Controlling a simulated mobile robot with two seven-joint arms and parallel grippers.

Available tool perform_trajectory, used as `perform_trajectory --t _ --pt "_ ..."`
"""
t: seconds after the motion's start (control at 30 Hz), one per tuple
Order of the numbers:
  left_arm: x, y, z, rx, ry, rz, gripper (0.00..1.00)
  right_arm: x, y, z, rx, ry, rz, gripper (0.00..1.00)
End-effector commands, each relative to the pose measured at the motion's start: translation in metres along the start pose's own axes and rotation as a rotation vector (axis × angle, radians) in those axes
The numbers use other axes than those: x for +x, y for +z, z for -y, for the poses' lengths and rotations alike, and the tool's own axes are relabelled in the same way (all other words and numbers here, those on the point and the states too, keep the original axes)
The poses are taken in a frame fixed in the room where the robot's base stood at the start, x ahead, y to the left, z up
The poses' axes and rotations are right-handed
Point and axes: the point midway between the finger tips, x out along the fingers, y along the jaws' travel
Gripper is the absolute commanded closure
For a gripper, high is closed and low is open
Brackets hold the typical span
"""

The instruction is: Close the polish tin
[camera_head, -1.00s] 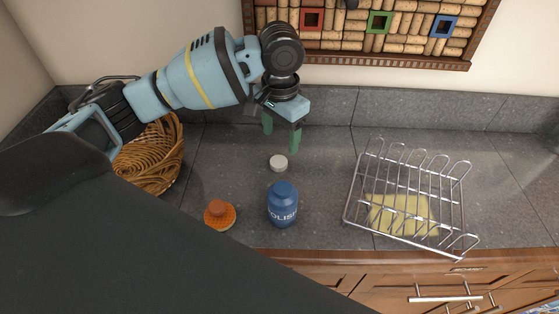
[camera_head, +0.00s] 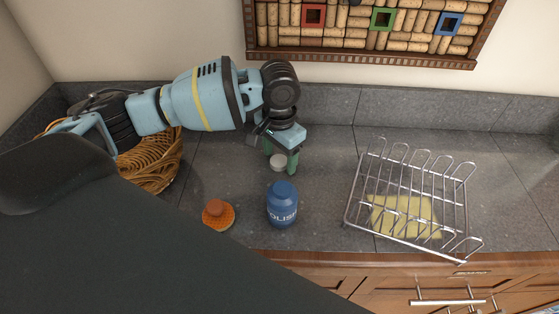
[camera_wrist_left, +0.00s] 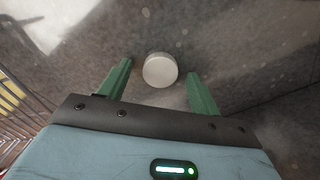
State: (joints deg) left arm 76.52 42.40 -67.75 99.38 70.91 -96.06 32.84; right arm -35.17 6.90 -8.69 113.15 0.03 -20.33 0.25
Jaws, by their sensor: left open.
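The blue polish tin (camera_head: 282,206), a bottle-shaped container with white lettering, stands upright on the grey counter; whether its top is open is hard to tell. A small round whitish cap (camera_head: 278,162) lies on the counter behind it. My left gripper (camera_head: 281,164) is open above the counter, its green fingers pointing down around or just beside the cap. In the left wrist view the cap (camera_wrist_left: 160,70) shows between and slightly beyond the two open fingers (camera_wrist_left: 160,85), with gaps on both sides. My right gripper is not in view.
A wire rack (camera_head: 408,205) stands on the right with a yellow sponge or cloth (camera_head: 405,214) under it. An orange-brown brush (camera_head: 218,215) sits left of the tin. A wicker basket (camera_head: 152,163) is at the left. Clear counter lies between tin and rack.

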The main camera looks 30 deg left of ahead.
Motion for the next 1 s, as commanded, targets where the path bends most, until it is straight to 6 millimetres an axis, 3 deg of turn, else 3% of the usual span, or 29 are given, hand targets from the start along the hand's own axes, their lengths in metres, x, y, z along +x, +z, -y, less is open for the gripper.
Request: perform_trajectory --t 0.37,0.73,1.0 --pt "0.002 -0.0001 0.0003 0.0 -0.001 -0.002 0.37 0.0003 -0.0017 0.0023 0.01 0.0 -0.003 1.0" --pt "0.0019 -0.0001 0.0003 0.0 -0.001 -0.002 0.82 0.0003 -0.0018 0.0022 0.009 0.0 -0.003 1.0" --pt "0.0015 -0.0002 0.0002 0.0 -0.001 -0.002 0.84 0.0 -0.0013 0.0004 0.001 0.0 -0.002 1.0"
